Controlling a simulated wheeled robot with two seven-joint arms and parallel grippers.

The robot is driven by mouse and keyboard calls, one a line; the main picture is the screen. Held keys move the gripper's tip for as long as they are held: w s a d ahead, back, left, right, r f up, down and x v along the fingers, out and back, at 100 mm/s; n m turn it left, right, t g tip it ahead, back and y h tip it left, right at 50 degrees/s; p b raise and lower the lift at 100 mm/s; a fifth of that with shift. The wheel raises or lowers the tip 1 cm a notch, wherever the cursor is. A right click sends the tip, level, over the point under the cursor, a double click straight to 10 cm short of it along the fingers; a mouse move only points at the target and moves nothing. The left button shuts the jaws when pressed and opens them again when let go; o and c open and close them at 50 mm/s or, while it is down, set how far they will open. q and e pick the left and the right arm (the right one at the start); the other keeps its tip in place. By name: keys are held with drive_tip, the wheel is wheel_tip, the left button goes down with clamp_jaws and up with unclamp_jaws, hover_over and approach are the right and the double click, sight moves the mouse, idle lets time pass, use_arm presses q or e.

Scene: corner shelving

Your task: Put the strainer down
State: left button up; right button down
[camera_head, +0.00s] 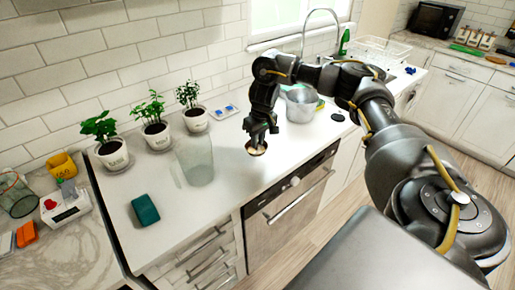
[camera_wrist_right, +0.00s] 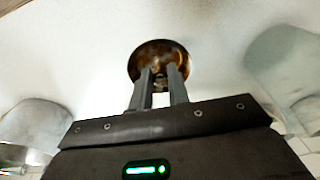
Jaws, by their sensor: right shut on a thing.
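The strainer (camera_head: 257,150) is a small round brown thing with a pale rim, held just below my right gripper (camera_head: 262,134) over the white counter (camera_head: 232,190). In the right wrist view the strainer (camera_wrist_right: 150,48) shows as a dark amber bowl at the tips of my right gripper's fingers (camera_wrist_right: 163,80). These fingers are close together and shut on it. I cannot tell whether the strainer touches the counter. My left gripper is not in view.
A clear glass vase (camera_head: 196,160) stands left of the strainer. A metal pot (camera_head: 300,105) is to its right, near the sink. Several potted plants (camera_head: 155,135) line the wall. A teal box (camera_head: 145,209) lies at front left. The counter around the strainer is clear.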

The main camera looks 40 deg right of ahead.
sight(257, 150)
drive_tip(key=shift+w+f, duration=0.15)
drive_tip(key=shift+f, duration=0.15)
wheel_tip(257, 150, down, 2)
drive_tip(key=shift+f, duration=0.1)
drive_tip(key=shift+d+f, duration=0.1)
drive_tip(key=shift+f, duration=0.25)
drive_tip(key=c, duration=1.3)
unclamp_jaws()
drive_tip(key=shift+f, duration=0.1)
drive_tip(key=shift+c, duration=0.2)
wheel_tip(257, 150, up, 12)
drive_tip(key=s+p, duration=0.1)
drive_tip(key=p, duration=0.1)
drive_tip(key=shift+s+d, duration=0.15)
drive_tip(key=shift+s, duration=0.1)
